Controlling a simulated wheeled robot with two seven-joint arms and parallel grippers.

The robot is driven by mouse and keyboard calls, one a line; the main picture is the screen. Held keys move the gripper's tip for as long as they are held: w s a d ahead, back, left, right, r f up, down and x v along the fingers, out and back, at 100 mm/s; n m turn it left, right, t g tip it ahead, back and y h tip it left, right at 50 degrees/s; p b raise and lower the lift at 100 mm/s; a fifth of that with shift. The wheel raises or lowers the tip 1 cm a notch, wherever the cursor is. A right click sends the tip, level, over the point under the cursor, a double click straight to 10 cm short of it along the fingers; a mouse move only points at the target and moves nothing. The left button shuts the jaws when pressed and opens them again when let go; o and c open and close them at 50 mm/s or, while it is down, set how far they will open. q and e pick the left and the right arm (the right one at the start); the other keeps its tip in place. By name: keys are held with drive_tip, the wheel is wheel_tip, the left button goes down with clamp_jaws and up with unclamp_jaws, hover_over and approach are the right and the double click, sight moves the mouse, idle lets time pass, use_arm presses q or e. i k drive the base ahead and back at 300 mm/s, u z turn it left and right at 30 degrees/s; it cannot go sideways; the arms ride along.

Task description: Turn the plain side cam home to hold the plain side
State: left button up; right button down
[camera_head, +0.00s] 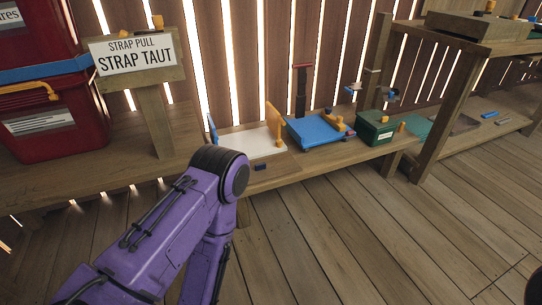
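I cannot tell a plain side cam for certain at this size. A yellow upright piece (274,122) stands at the right edge of a white panel (248,142) on the low bench. A small blue upright piece (212,128) stands at the panel's left. A blue tray-like lid (318,131) lies to the right, with small yellow and orange parts on its right edge. A purple arm of mine rises from the bottom left, bends in front of the bench and drops again. Neither gripper shows.
Stacked red bins (60,128) with a blue strap (45,70) and a yellow latch stand at left. A sign (133,52) reads "STRAP PULL STRAP TAUT". A green box (375,131) and a wooden rack post (440,115) are at right.

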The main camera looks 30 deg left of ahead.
sight(279, 142)
drive_tip(key=u, duration=0.85)
drive_tip(key=i, duration=0.75)
drive_tip(key=z, duration=0.3)
